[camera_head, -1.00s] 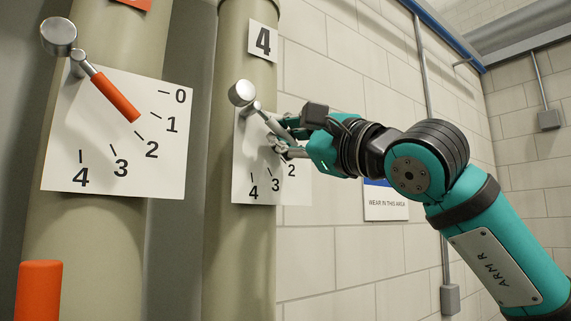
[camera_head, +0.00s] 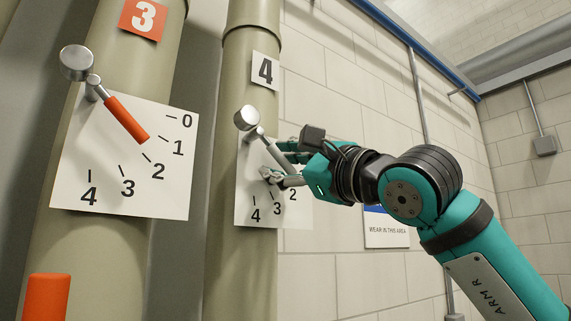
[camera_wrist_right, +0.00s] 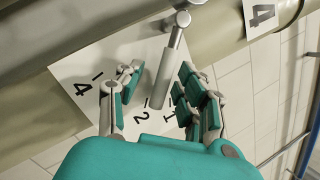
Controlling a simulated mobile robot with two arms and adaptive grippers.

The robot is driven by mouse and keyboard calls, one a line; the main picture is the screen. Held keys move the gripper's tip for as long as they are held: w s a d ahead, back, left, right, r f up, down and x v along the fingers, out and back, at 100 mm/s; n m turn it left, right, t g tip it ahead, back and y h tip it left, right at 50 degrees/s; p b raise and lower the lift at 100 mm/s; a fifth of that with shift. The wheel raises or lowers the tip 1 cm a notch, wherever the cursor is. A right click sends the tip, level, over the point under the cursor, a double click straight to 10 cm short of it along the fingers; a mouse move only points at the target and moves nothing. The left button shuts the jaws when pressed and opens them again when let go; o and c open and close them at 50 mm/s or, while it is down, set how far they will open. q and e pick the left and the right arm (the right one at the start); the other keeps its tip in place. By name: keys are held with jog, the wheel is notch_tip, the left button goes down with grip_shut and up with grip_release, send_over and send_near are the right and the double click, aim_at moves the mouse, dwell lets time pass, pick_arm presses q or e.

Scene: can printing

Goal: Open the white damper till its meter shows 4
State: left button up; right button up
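The white damper handle (camera_wrist_right: 167,78) hangs from a silver pivot in front of a white meter card (camera_head: 243,206) on the pipe labelled 4. In the wrist view its free end points down near the 2 (camera_wrist_right: 147,103) and 1 marks. In the head view the 2, 3 and 4 marks show, and my fingers hide the upper part of the scale. My right gripper (camera_head: 277,162) is at this handle. In the wrist view its fingers (camera_wrist_right: 158,92) are apart on both sides of the handle, with a clear gap on the left side. My left gripper is not in view.
An orange damper handle (camera_head: 126,119) on the pipe labelled 3 stands to the left, pointing between 1 and 2 on its own card (camera_head: 75,188). Another orange bar (camera_head: 43,300) is at lower left. A brick wall (camera_head: 340,280) lies behind the pipes.

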jog(key=v, duration=1.2)
